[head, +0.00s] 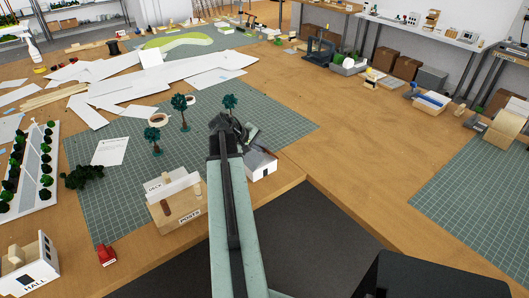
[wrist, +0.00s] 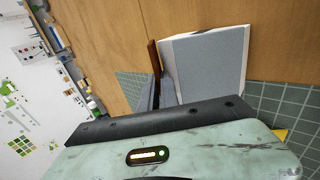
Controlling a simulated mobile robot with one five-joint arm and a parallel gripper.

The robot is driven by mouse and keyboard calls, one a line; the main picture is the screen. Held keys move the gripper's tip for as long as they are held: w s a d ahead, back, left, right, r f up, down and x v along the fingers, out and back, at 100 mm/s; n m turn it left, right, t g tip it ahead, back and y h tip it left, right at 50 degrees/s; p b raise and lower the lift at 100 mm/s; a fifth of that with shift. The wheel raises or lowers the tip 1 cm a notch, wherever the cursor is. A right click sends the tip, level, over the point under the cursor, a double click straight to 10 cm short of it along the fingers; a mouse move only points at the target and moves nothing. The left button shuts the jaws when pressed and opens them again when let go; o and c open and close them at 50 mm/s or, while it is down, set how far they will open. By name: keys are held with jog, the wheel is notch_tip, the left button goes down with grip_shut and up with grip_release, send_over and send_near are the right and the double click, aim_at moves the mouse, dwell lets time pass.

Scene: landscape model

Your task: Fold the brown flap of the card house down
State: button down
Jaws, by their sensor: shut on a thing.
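The card house (head: 262,166), small and white-walled, stands at the front right edge of the green cutting mat, partly hidden by my arm. In the wrist view its grey roof panel (wrist: 207,66) with a white border fills the middle. The brown flap (wrist: 153,58) shows edge-on as a thin strip along the panel's left side. My gripper (head: 236,133) is at the house's roof, on its upper left side. It is shut on the brown flap; the fingertips are mostly hidden in both views.
A card post building (head: 178,209) stands left of my arm. Model trees (head: 180,108) and a tape roll (head: 159,119) stand behind on the mat (head: 115,195). The table edge lies just in front of the house. The wood to the right (head: 345,130) is clear.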

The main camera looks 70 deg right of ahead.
dwell(0.3)
jog(key=c, duration=1.9)
grip_release()
jog(key=p+v, duration=0.5)
jog(key=v, duration=0.2)
jog(key=shift+a+r+p, duration=0.1)
jog(key=shift+r+p, duration=0.1)
jog(key=shift+p, duration=0.2)
jog(key=shift+w+a+r, duration=0.15)
jog(key=shift+a, duration=0.05)
